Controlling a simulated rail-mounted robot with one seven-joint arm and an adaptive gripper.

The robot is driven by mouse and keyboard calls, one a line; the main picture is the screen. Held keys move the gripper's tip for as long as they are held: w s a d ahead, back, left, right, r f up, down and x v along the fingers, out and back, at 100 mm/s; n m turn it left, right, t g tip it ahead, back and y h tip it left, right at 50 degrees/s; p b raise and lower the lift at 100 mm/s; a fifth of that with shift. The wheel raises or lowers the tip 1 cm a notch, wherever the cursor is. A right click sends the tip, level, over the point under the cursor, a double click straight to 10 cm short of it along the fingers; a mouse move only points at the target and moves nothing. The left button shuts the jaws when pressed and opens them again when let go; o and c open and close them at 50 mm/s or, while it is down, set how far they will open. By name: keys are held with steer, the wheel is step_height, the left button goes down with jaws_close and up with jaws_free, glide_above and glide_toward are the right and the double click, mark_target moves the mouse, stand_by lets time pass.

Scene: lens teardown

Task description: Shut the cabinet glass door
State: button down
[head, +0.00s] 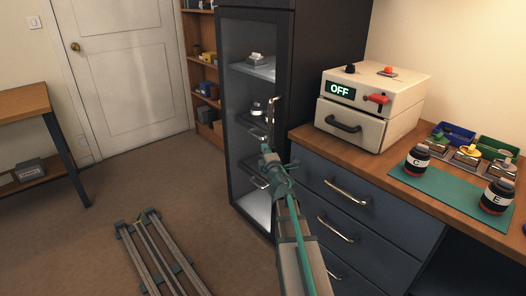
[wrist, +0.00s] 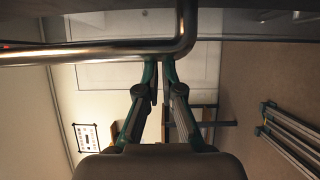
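The cabinet (head: 306,75) is tall and dark, with a glass door (head: 240,115) across its front. The door looks shut or nearly shut; I cannot tell whether a small gap remains. Its metal bar handle (head: 273,112) stands upright near the door's right edge. In the wrist view the handle (wrist: 90,53) crosses the top as a shiny bar that bends upward. My gripper (head: 268,152) is at the handle's lower end. Its green fingertips (wrist: 161,62) are close together beside the bar, not around it; I cannot tell whether they touch it. Nothing shows between them.
A wooden counter (head: 310,135) with drawers stands right of the cabinet, carrying a white box marked OFF (head: 375,95), jars and trays. My arm passes close to its drawer handles. Open floor (head: 110,200) lies left of the cabinet, with metal rails (head: 160,255) on it.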

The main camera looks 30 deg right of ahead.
steer(key=s+d+p, duration=0.2)
steer(key=s+d, duration=0.1)
steer(key=s, duration=0.6)
steer(key=s+a+f+m+g, duration=0.2)
steer(key=f+m+g, duration=0.1)
steer(key=f, duration=0.5)
steer(key=s+a+f+m+g+h, duration=0.1)
steer(key=s+f+m+g, duration=0.1)
steer(key=f, duration=0.6)
steer(key=s+a+f+m+g, duration=0.2)
steer(key=f+m+g, duration=0.1)
steer(key=f, duration=0.6)
steer(key=s+a+f+m+g+y, duration=0.1)
steer(key=s+a+f+m+g, duration=0.1)
steer(key=s+a+f+g, duration=0.55)
steer(key=s+a+f+m+g+y, duration=0.15)
steer(key=s+a+f, duration=0.35)
steer(key=s+f, duration=0.6)
steer(key=s+a+f+m+g+y, duration=0.2)
steer(key=s+a+f+g, duration=0.15)
steer(key=s+a, duration=0.6)
steer(key=s+a+f+m+g+y, duration=0.15)
steer(key=s+a+g, duration=0.3)
steer(key=s, duration=1.05)
step_height(320, 180, up, 15)
steer(key=w+p, duration=0.1)
steer(key=p, duration=1.6)
steer(key=shift+d+t, duration=0.2)
steer(key=shift+t, duration=0.1)
steer(key=shift+w+r, duration=0.1)
